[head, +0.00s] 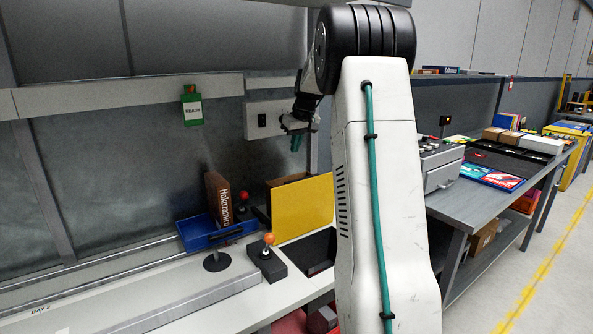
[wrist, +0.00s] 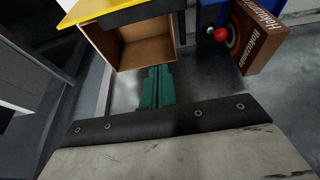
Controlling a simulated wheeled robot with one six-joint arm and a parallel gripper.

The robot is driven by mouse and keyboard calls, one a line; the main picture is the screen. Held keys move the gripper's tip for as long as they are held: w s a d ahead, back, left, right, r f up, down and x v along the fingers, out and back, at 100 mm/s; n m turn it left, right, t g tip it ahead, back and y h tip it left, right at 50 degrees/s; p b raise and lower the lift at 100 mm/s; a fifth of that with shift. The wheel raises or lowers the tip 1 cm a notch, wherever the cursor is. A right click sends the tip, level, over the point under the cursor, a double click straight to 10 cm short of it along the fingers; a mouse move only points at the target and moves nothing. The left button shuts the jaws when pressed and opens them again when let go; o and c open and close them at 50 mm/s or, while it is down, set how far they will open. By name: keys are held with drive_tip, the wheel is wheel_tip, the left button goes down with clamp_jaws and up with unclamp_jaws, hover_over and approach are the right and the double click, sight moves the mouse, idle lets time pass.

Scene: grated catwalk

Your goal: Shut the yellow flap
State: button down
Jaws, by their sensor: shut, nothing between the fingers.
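The yellow flap (head: 303,217) stands upright on the bench, its broad face toward me in the head view. Behind it shows the brown edge of a wooden box (head: 288,180). In the wrist view the box (wrist: 148,52) is open, its empty inside facing the camera. The yellow flap (wrist: 88,10) stands out from the box's edge there, with a dark strip along it. My gripper (head: 296,141) is above and behind the flap, near the back wall. Its teal fingers (wrist: 157,88) are shut and empty, close to the open box; touching cannot be told.
A blue bin (head: 208,232) holding a brown book (head: 218,197) stands left of the flap. A green tag (head: 192,106) hangs from the shelf edge. My arm hides the bench's right part.

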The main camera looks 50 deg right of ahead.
drive_tip(key=d+x, duration=0.1)
drive_tip(key=x, duration=0.9)
drive_tip(key=shift+s+a+f, duration=0.1)
drive_tip(key=shift+s+a, duration=0.2)
drive_tip(key=shift+s, duration=0.65)
drive_tip(key=shift+s+a, duration=0.3)
drive_tip(key=shift+s, duration=0.65)
drive_tip(key=shift+s, duration=0.1)
